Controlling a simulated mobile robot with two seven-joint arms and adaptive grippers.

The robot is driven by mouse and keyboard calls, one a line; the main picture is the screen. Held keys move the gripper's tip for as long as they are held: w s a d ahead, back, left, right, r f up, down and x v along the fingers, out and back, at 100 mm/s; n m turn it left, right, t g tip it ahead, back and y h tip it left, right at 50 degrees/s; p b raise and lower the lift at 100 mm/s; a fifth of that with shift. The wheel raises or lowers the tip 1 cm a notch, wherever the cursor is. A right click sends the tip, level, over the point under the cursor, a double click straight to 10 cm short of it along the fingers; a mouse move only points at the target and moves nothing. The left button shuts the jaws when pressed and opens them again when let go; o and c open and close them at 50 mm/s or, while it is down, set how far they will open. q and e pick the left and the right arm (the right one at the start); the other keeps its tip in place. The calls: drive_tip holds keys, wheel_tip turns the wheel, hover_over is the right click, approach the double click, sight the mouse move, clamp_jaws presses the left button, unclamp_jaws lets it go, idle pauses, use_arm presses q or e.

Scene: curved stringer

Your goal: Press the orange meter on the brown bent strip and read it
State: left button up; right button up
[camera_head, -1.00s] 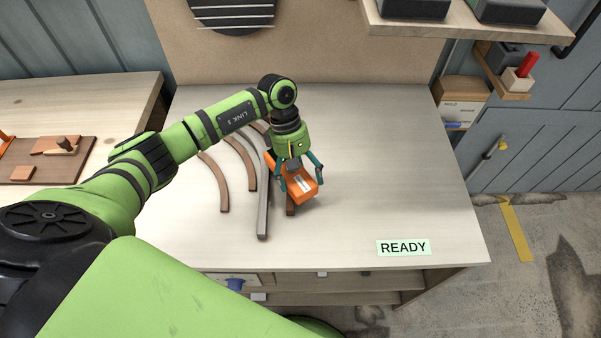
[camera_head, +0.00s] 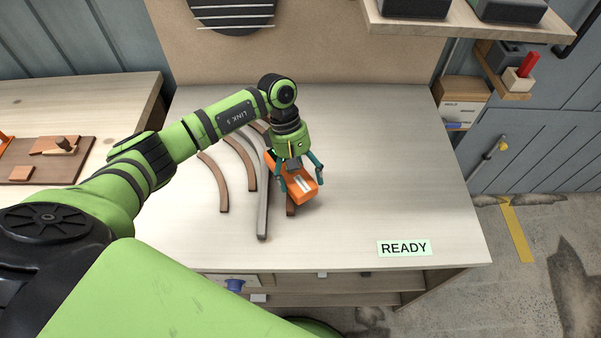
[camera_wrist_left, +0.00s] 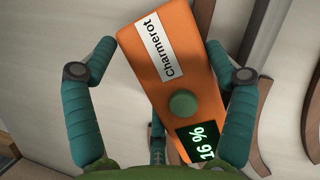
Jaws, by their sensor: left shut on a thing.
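The orange meter (camera_head: 303,192) is in my left gripper (camera_head: 301,180), whose fingers sit on both its sides. In the left wrist view the meter (camera_wrist_left: 172,75) has a white label reading "Charmerot", a round green button and a dark display lit "16 %". The display's lower edge is partly cut off by my gripper. A brown bent strip (camera_head: 291,211) shows its near end just below the meter; the rest is hidden under meter and gripper. Whether the meter touches the strip cannot be made out. My right gripper is not in view.
Left of the meter lie a grey curved strip (camera_head: 263,215) and two brown curved strips (camera_head: 252,180), (camera_head: 216,185). A "READY" card (camera_head: 404,248) is at the table's front right. The table (camera_head: 390,160) is clear to the right. A shelf (camera_head: 470,22) overhangs at upper right.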

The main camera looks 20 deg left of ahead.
sight(301, 174)
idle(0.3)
use_arm(q)
drive_tip(key=shift+r+p, duration=0.45)
drive_tip(key=shift+r, duration=0.4)
drive_tip(key=shift+r+p, duration=1)
drive_tip(key=shift+r, duration=1.7)
